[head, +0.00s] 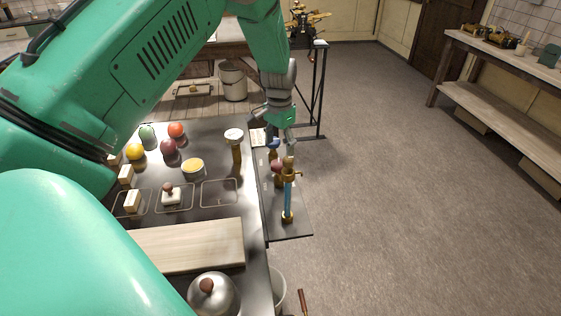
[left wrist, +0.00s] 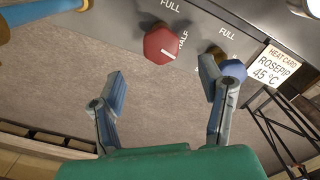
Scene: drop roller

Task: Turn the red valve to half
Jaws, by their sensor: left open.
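The red valve (left wrist: 159,43) is a many-sided red knob on a grey panel, with FULL and HALF printed near it and a pale mark on its face. In the head view it shows small and dark red (head: 276,167). My left gripper (left wrist: 161,75) is open, its fingers spread just short of the red valve and not touching it. One finger overlaps the blue valve (left wrist: 233,70) beside it; I cannot tell whether they touch. In the head view my left gripper (head: 283,136) is above the panel (head: 292,222). My right gripper is not in view.
A brass-fitted blue tube (head: 287,203) stands on the panel in front of the valves. A heat card (left wrist: 269,66) reads ROSEPIP 45 °C. The counter left holds fruit, a wooden board (head: 195,243) and a metal dome (head: 215,297). Open floor lies right.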

